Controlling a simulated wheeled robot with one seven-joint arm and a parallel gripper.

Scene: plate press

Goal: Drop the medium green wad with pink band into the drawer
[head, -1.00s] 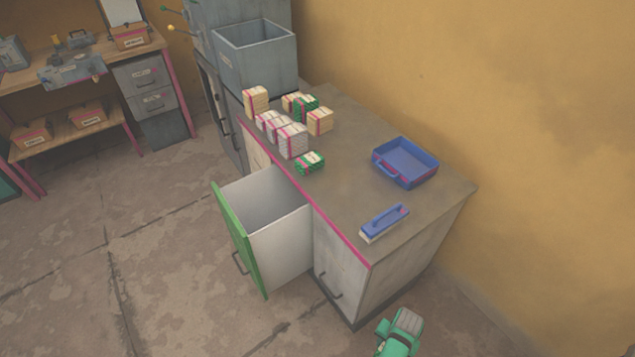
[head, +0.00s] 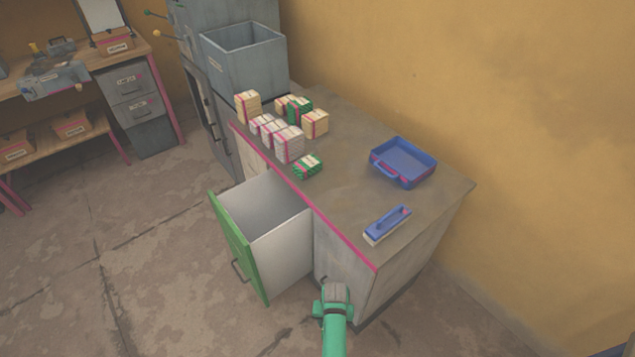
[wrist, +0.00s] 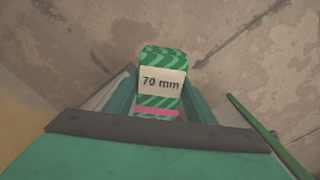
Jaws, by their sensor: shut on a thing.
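In the head view my gripper (head: 337,293) is in front of the cabinet, to the right of the drawer; the wad and fingertips are hidden there. The drawer (head: 284,249) is pulled open, with a green front and pale walls. The part of its inside that shows looks empty. In the wrist view a green edge at the right, likely the drawer front (wrist: 268,135), lies beside the wad, with floor beyond.
On the counter (head: 345,205), several cream and white wads stand with a green wad (head: 307,167) near the drawer edge. A grey bin (head: 243,58) stands at the back.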

